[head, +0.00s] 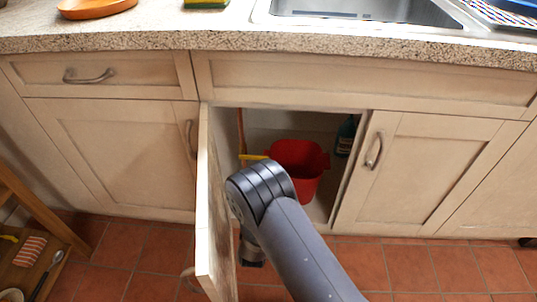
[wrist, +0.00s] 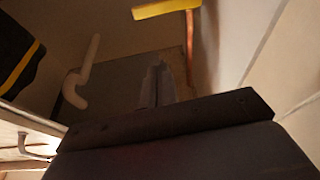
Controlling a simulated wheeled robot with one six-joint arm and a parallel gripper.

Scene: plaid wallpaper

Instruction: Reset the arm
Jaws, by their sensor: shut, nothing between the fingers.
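My gripper (wrist: 157,66) shows in the wrist view as two grey fingers held together with nothing between them. In the head view my grey arm reaches up from the bottom and bends down in front of the open cabinet. The gripper end there is mostly hidden behind the arm and near the open door (head: 207,215). A red bucket (head: 300,165) stands inside the cabinet, just beyond my arm's bend. A yellow-headed tool (head: 253,157) with an orange handle is beside it, and it also shows in the wrist view (wrist: 166,9).
A dark green bottle (head: 345,137) stands at the cabinet's right. The counter (head: 200,38) with a sink (head: 365,10) runs above. A wooden rack (head: 35,262) with a striped cloth is at lower left. Red tile floor is clear at lower right.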

